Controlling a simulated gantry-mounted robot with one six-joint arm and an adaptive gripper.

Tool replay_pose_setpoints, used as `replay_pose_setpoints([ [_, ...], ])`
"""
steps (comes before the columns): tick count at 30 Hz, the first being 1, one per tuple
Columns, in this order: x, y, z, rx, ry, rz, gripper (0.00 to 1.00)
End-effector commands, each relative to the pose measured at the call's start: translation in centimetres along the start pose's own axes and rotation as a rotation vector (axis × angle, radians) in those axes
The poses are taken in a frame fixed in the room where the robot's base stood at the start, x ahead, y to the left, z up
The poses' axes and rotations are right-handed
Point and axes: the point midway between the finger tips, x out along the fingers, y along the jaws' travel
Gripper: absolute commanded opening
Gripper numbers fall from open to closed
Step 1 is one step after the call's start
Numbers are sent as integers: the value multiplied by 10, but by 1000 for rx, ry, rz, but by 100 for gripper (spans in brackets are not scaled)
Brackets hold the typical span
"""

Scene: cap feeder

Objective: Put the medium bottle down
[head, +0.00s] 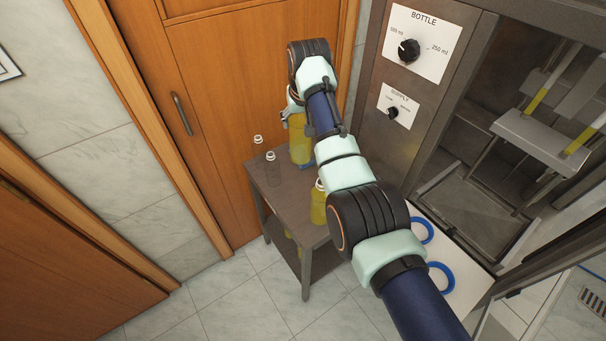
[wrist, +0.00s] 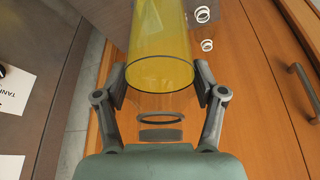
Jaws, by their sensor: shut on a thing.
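A clear bottle of yellow liquid (head: 300,143), which I take as the medium bottle, is in my gripper (wrist: 158,88) at the back of the small table (head: 296,218). In the wrist view the two fingers press on either side of the bottle (wrist: 158,45). Its upper part, near the gripper, is clear and the yellow liquid fills the rest. In the head view my arm hides part of the bottle and most of my gripper. The bottle looks upright. A bit of blue shows at its base; I cannot tell whether the base touches the table.
Another yellow bottle (head: 318,206) stands at the table's right edge, partly behind my arm. Two small clear bottles (head: 272,170) stand at the left. Blue rings (head: 442,277) lie on a white surface at right. A metal cabinet (head: 400,135) and wooden door (head: 222,90) are close by.

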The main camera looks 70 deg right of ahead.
Motion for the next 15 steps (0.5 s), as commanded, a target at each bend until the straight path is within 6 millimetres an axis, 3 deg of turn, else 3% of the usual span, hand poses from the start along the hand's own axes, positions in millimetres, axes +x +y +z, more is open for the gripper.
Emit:
replay_pose_setpoints([
  [9, 90, 0, 38, -1, -2, -1, 0],
  [15, 118, -1, 49, -1, 1, -1, 0],
])
